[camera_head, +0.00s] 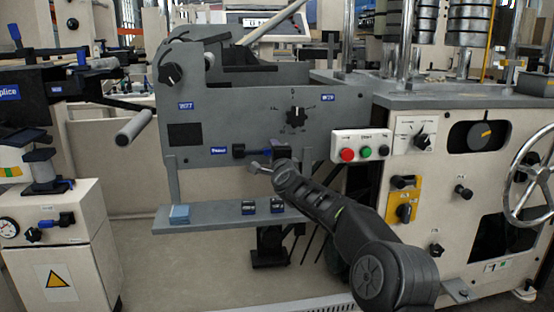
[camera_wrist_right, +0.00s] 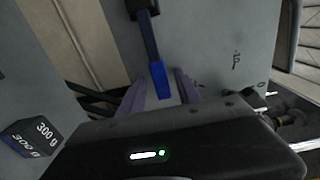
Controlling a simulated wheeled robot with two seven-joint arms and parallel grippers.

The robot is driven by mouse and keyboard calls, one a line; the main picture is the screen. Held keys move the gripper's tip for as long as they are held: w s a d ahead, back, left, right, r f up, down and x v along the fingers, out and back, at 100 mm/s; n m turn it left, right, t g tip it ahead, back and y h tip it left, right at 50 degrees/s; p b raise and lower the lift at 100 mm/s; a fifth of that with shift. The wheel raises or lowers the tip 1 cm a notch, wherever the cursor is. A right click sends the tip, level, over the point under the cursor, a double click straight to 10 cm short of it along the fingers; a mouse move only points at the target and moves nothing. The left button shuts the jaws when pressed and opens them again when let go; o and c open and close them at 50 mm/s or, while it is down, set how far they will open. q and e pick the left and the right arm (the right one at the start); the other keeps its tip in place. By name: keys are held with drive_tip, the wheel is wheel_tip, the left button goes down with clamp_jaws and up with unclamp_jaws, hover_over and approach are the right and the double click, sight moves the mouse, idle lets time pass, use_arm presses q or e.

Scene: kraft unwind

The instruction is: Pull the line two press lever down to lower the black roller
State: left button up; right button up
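A black lever with a blue end (camera_wrist_right: 157,80) hangs from a black pivot on the grey panel in the right wrist view. In the head view the black and blue lever (camera_head: 240,151) sits low on the grey panel, beside a small blue label. I cannot clearly pick out the black roller. My left gripper is not in view.
A grey shelf (camera_head: 222,219) below the panel carries small blocks; a block marked 300 g (camera_wrist_right: 38,140) shows in the right wrist view. A button box (camera_head: 362,145) and a handwheel (camera_head: 530,180) are to the right. A light roller (camera_head: 135,127) sticks out at left.

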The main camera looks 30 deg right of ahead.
drive_tip(key=v, duration=0.7)
drive_tip(key=shift+b, duration=0.3)
